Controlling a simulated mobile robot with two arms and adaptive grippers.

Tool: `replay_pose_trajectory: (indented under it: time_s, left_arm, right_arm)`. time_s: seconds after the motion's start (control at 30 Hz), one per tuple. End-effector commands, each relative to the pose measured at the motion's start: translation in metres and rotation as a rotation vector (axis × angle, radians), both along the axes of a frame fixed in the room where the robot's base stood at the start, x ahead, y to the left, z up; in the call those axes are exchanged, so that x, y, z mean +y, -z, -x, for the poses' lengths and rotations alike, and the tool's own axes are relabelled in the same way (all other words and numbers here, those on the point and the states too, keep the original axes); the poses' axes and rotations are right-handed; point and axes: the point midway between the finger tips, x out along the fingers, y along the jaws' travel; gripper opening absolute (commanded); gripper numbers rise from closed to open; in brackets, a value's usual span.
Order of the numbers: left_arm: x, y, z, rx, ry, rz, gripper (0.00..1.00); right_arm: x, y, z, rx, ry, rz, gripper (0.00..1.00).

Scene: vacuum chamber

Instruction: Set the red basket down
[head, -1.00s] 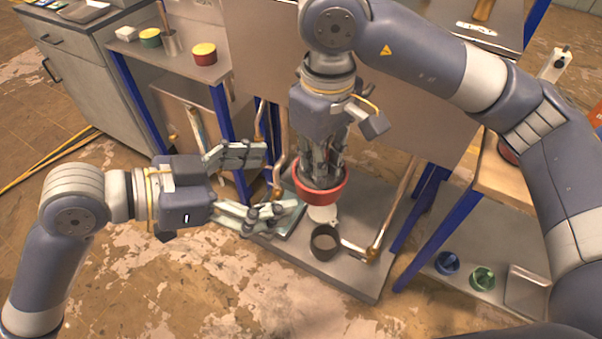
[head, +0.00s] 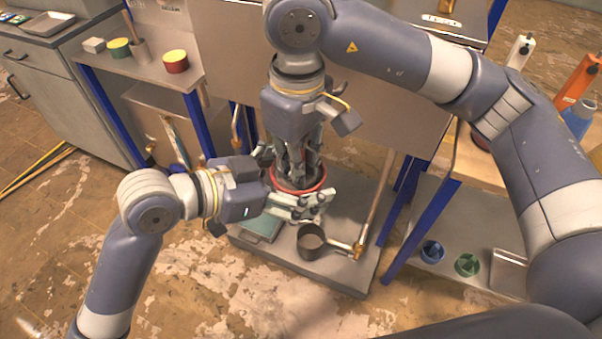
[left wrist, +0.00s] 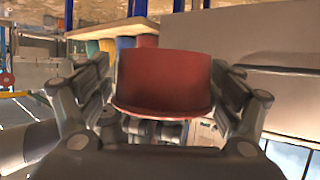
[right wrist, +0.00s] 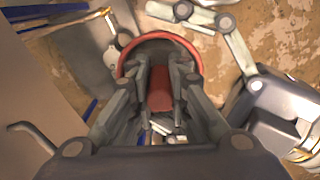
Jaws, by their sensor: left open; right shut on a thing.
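The red basket (head: 321,183) hangs below my right gripper (head: 297,172) over the low grey shelf plate. In the right wrist view the right gripper (right wrist: 160,100) reaches into the round basket (right wrist: 130,62) and is shut on a red upright part inside it. My left gripper (head: 290,180) is open, with its fingers on either side of the basket. In the left wrist view the red basket wall (left wrist: 165,80) stands between the open left fingers (left wrist: 165,95). Whether the left fingers touch it, and whether the basket touches the plate, I cannot tell.
A dark cup (head: 311,240) and a flat greenish tray (head: 262,227) sit on the low plate (head: 345,262) in front. A copper pipe (head: 375,200) rises to the right. Blue and green bowls (head: 467,264) stand on the right shelf.

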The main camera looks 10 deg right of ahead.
Motion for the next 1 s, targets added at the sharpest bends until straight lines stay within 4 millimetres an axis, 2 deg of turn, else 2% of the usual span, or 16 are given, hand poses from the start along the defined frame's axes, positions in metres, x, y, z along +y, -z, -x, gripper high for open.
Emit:
replay_pose_trajectory:
  time_s: [0.07,0.2,0.27,0.33,0.37,0.43,0.47,0.87,1.0]
  left_arm:
    - [0.000,0.000,0.000,0.000,0.000,0.000,0.83]
    - [0.000,0.000,0.000,0.000,0.000,0.000,0.51]
    - [0.000,0.000,0.000,0.000,0.001,0.000,0.40]
    - [0.000,0.000,0.001,0.001,0.002,0.000,0.40]
    - [0.000,0.000,0.001,0.000,0.002,0.001,0.40]
    - [0.000,0.000,0.001,0.001,0.003,0.001,0.40]
    - [0.000,0.000,0.001,0.001,0.003,0.001,0.40]
    - [0.000,0.000,0.001,0.000,0.002,0.001,0.39]
    - [0.000,0.000,0.000,0.000,0.001,0.000,0.39]
  right_arm:
    - [0.000,0.000,0.000,-0.001,0.000,-0.001,0.00]
    - [0.000,0.000,0.000,-0.001,0.000,-0.001,0.00]
    - [0.000,0.000,0.000,-0.001,0.000,-0.001,0.00]
    - [0.000,0.000,0.000,-0.002,0.000,-0.001,0.00]
    - [0.001,-0.001,0.000,-0.001,0.000,-0.002,0.21]
    - [0.000,-0.001,0.000,-0.002,0.000,-0.002,0.36]
    - [0.000,-0.001,0.000,-0.002,0.000,-0.001,0.39]
    - [0.000,-0.001,0.000,-0.002,0.000,-0.001,0.39]
    - [0.000,-0.011,-0.001,-0.002,0.001,-0.002,0.39]
